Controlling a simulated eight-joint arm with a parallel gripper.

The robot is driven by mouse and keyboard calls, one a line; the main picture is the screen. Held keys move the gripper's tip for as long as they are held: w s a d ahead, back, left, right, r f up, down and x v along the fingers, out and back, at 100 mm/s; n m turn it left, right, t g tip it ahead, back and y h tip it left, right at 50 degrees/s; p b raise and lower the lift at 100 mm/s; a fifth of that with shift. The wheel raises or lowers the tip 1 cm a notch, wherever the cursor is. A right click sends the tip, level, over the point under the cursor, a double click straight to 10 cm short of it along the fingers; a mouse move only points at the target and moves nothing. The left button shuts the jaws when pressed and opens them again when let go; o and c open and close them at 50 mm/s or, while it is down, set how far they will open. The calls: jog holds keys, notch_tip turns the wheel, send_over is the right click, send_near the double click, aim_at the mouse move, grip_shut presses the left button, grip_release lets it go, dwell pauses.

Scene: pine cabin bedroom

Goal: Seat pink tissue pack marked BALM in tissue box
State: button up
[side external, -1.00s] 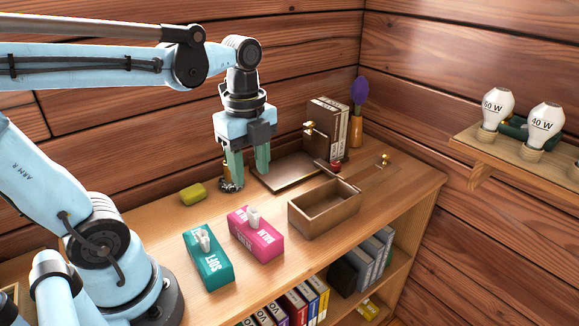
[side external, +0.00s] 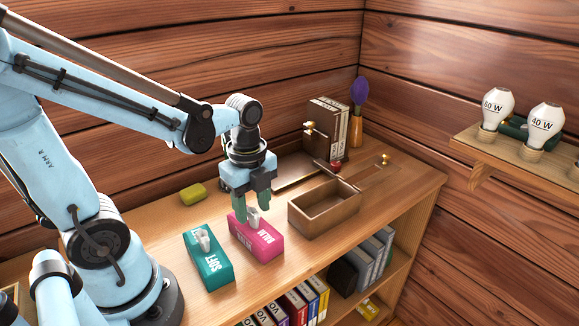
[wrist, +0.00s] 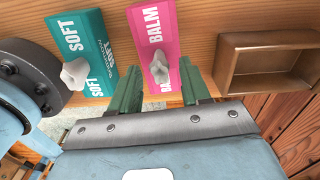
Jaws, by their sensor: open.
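The pink tissue pack marked BALM (side external: 262,241) lies on the shelf top, with a white tissue tuft on top; it also shows in the wrist view (wrist: 153,32). My gripper (side external: 254,214) is open just above the pack, its green fingers on either side of the tuft. In the wrist view my gripper (wrist: 158,88) has the pack's tuft between its fingertips, and nothing is held. The brown open-topped tissue box (side external: 318,216) stands empty to the right of the pack. It also shows at the right of the wrist view (wrist: 226,82).
A teal pack marked SOFT (side external: 209,264) lies close on the left of the pink pack. The front shelf top is clear.

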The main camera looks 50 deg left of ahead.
aim_at(254, 226)
jog(key=shift+f, duration=1.2)
grip_shut()
